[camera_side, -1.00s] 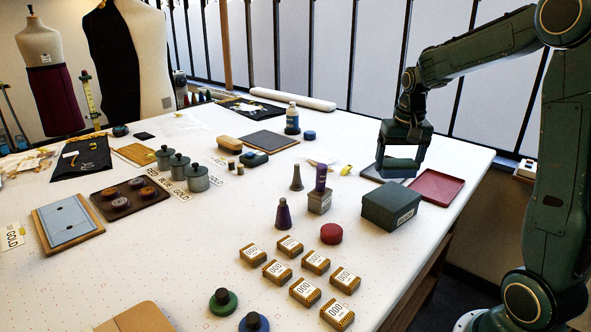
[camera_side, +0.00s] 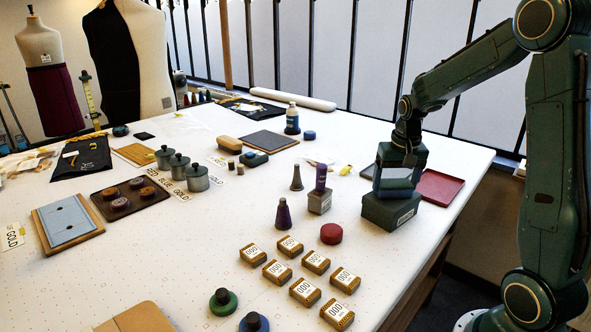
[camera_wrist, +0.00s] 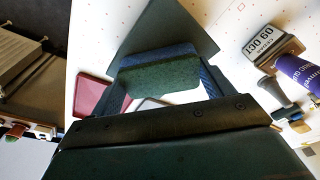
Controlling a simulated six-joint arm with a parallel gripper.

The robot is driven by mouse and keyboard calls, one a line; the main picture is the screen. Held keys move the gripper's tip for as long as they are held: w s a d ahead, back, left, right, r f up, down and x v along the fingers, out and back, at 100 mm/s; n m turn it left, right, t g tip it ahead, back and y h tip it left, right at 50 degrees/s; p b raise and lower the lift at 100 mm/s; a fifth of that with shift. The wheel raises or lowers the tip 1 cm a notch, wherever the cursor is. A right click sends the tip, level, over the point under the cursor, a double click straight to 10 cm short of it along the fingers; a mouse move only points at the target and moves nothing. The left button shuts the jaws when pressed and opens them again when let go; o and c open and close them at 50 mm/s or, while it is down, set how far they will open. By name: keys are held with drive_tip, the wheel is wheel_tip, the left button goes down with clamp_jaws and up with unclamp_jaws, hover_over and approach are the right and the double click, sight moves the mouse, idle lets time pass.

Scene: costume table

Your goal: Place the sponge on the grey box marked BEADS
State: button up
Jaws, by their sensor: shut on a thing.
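The grey box (camera_side: 388,213) stands near the table's right edge, with a pale label on its front too small to read. My gripper (camera_side: 395,185) is directly above it, shut on the sponge (camera_side: 392,192), a dark blue-green block. In the wrist view the sponge (camera_wrist: 158,74) is between the fingers, with the box's plain dark top (camera_wrist: 172,28) behind it. The sponge's underside is hidden, so I cannot tell whether it touches the box top.
A red tray (camera_side: 440,187) lies behind and right of the box. A stamp block with a purple bottle (camera_side: 320,203) and a red round tin (camera_side: 331,233) stand left of it. Several tan labelled blocks (camera_side: 305,291) lie in front. The table's right edge is close.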

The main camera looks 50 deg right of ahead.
sight(398, 187)
drive_tip(key=shift+f, duration=0.15)
drive_tip(key=o, duration=0.9)
wheel_tip(398, 187, up, 12)
drive_tip(key=s+a, duration=0.1)
drive_tip(key=shift+s, duration=0.15)
drive_tip(key=shift+a, duration=0.1)
idle(0.5)
